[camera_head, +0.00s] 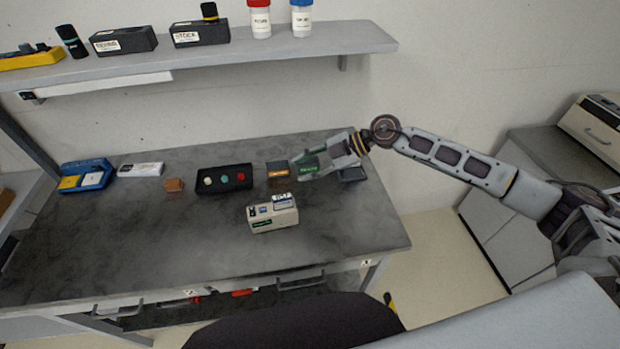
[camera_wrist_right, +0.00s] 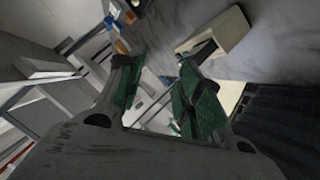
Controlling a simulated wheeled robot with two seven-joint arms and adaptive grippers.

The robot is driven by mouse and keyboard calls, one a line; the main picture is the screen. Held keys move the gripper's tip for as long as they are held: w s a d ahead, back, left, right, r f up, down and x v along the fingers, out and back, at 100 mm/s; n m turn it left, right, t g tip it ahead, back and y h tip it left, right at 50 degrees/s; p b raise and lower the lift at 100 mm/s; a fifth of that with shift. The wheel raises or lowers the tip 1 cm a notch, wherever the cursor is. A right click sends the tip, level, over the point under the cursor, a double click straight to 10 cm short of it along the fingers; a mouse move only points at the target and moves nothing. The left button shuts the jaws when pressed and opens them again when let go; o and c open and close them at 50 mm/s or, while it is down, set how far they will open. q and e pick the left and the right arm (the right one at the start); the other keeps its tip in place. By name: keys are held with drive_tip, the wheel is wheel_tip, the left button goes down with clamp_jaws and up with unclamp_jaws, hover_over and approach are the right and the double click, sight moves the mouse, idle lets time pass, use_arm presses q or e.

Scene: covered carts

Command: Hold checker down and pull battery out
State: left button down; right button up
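The checker (camera_head: 272,214), a small beige box with a white label and a dark slot on top, stands on the grey table right of centre. A beige box in the right wrist view (camera_wrist_right: 222,38), with a dark opening, appears to be the same checker. I cannot clearly make out a battery in it. My right gripper (camera_head: 303,166) is above the table, behind and to the right of the checker and apart from it. Its green-padded fingers are spread with nothing between them in the right wrist view (camera_wrist_right: 160,68). My left gripper is not in view.
Behind the checker are a black tray (camera_head: 224,190) with coloured round pieces, a small brown block (camera_head: 174,185) and an orange-and-black box (camera_head: 277,168). A blue case (camera_head: 86,176) is at the far left. A shelf (camera_head: 200,61) overhangs the back. The table's front left is clear.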

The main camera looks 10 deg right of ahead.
drive_tip(key=shift+s+d+f+m+g+h, duration=0.25)
drive_tip(key=shift+s+f+m, duration=0.2)
drive_tip(key=shift+m, duration=0.55)
drive_tip(key=shift+s+d+f+m+g+h, duration=0.2)
drive_tip(key=shift+s+f+m+g, duration=0.3)
drive_tip(key=shift+m, duration=0.5)
drive_tip(key=shift+s+d+f+m+g+h, duration=0.15)
drive_tip(key=shift+s+d+f+m, duration=0.15)
drive_tip(key=shift+s+m, duration=0.5)
drive_tip(key=shift+w, duration=0.2)
